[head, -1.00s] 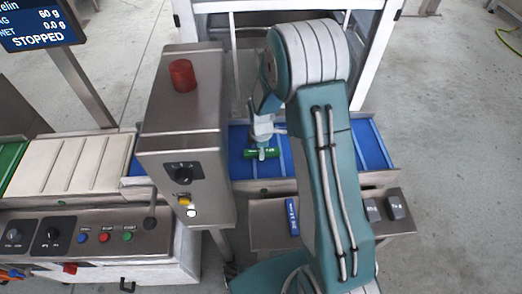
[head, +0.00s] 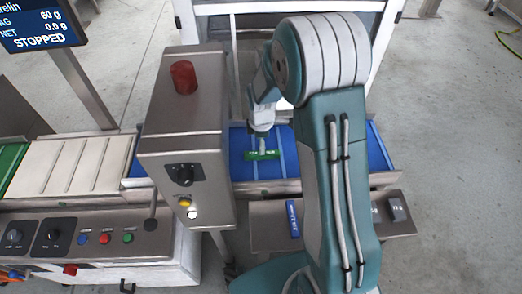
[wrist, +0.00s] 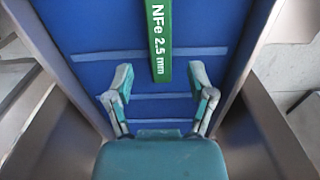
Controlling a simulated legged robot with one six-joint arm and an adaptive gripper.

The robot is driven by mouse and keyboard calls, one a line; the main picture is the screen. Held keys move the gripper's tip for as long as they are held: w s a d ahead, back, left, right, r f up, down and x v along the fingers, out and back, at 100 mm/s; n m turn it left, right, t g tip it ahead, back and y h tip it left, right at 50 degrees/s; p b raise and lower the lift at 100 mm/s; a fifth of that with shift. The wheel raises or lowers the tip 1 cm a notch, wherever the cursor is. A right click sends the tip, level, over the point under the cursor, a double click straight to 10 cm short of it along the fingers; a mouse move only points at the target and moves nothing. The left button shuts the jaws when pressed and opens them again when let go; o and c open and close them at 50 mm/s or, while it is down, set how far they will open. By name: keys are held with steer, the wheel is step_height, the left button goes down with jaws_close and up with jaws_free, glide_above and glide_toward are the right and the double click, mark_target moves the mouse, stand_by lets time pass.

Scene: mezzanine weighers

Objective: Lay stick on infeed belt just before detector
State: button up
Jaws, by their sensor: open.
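My gripper (wrist: 160,80) is open, one finger on each side with clear gaps, and does not touch the stick. In the head view my gripper (head: 263,138) is just over the stick and partly covers it.
A steel shelf (head: 268,236) in front of the belt holds a blue stick (head: 292,218) and a grey block (head: 397,208). The housing has a red cap (head: 183,76). A screen (head: 40,22) reads STOPPED. The belt has raised side rails.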

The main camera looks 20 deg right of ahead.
steer(key=s+r+m+t, duration=0.1)
steer(key=s+r+m, duration=0.25)
steer(key=r, duration=1.15)
steer(key=s+r+m+t, duration=0.2)
steer(key=s+r+m, duration=0.3)
steer(key=s, duration=0.5)
steer(key=s+r+m+t, duration=0.2)
steer(key=s+r+m, duration=0.4)
steer(key=s, duration=0.3)
steer(key=shift+s+r+m+t, duration=0.2)
steer(key=shift+s+m+t, duration=0.15)
steer(key=shift+m, duration=0.3)
